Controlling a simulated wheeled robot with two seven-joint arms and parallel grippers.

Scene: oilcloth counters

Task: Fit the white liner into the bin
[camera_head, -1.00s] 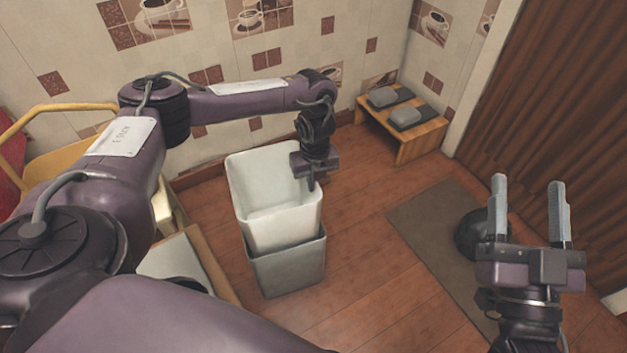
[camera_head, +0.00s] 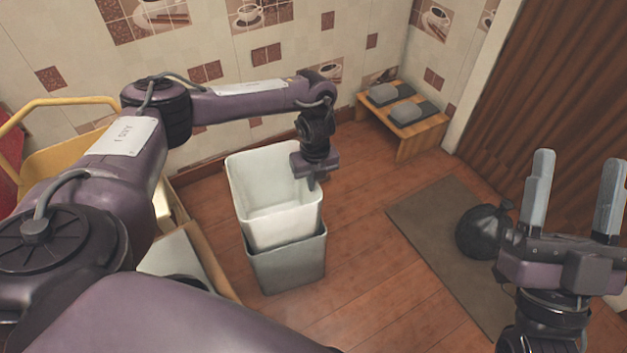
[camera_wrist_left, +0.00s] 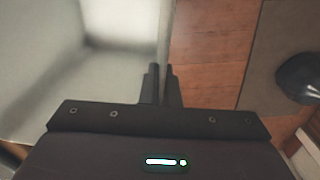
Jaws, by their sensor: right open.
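The white liner (camera_head: 272,230) stands partly inside the grey bin (camera_head: 288,268), its upper part rising well above the bin's rim. My left gripper (camera_head: 312,182) is at the liner's right wall near the top rim. In the left wrist view its fingers (camera_wrist_left: 161,85) are close together, one on each side of the liner's wall (camera_wrist_left: 120,70), shut on it. How deep the liner sits is hidden by the bin's front. My right gripper (camera_head: 577,165) is open and empty, out to the right, apart from both.
A dark round bag (camera_head: 482,232) sits on a brown mat (camera_head: 425,225) right of the bin. A low wooden bench (camera_head: 415,140) with grey slippers (camera_head: 395,100) stands at the back wall. Floor between bin and mat is clear.

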